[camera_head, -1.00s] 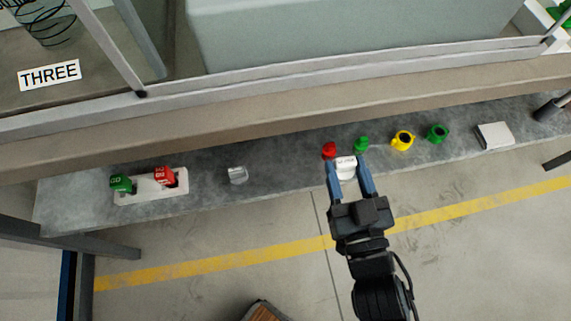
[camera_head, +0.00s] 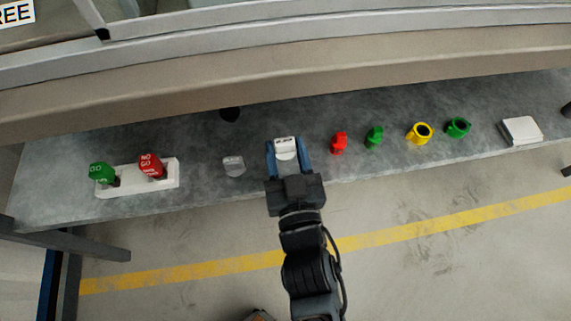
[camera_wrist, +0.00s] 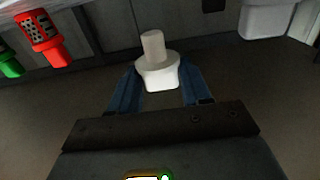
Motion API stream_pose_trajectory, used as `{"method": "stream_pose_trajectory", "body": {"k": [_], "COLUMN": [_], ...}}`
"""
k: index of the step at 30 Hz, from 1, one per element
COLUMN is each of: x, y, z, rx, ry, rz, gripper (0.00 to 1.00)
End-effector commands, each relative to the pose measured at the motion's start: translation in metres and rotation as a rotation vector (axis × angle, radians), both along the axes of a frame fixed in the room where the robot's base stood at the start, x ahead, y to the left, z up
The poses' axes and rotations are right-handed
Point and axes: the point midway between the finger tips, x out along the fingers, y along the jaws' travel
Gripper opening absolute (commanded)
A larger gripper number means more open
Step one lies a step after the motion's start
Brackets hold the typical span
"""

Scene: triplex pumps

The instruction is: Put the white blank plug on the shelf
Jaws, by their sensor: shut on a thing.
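The white blank plug (camera_head: 286,148) is between the blue fingers of my gripper (camera_head: 287,160), which is shut on it. In the wrist view the plug (camera_wrist: 158,72) shows a round stem pointing away from my gripper (camera_wrist: 160,92) and a wider white head between the fingers. In the head view the plug and fingertips overlap the grey shelf (camera_head: 210,198). I cannot tell whether the plug touches the shelf.
Right of my gripper are a red plug (camera_head: 339,143), a green plug (camera_head: 375,137), a yellow ring (camera_head: 418,132), a green ring (camera_head: 458,127) and a white block (camera_head: 521,130). Left are a clear-grey piece (camera_head: 233,166) and a white holder (camera_head: 134,187) with green and red GO/NO GO gauges.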

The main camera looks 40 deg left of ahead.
Motion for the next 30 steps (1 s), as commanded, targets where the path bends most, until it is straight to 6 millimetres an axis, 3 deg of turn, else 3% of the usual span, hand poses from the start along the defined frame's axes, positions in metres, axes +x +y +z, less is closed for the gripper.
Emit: {"method": "stream_pose_trajectory", "body": {"k": [4,12,24,25,30], "x": [0.000,0.000,0.000,0.000,0.000], "y": [0.002,0.002,0.001,0.001,0.001], "z": [-0.007,-0.042,-0.044,-0.043,-0.043], "rx": [-0.001,0.001,0.001,0.001,0.000], "ry": [-0.001,0.001,-0.001,-0.001,0.000], "rz": [-0.001,0.000,0.000,0.000,0.000], "gripper": [0.18,0.18,0.18,0.50,0.67]}}
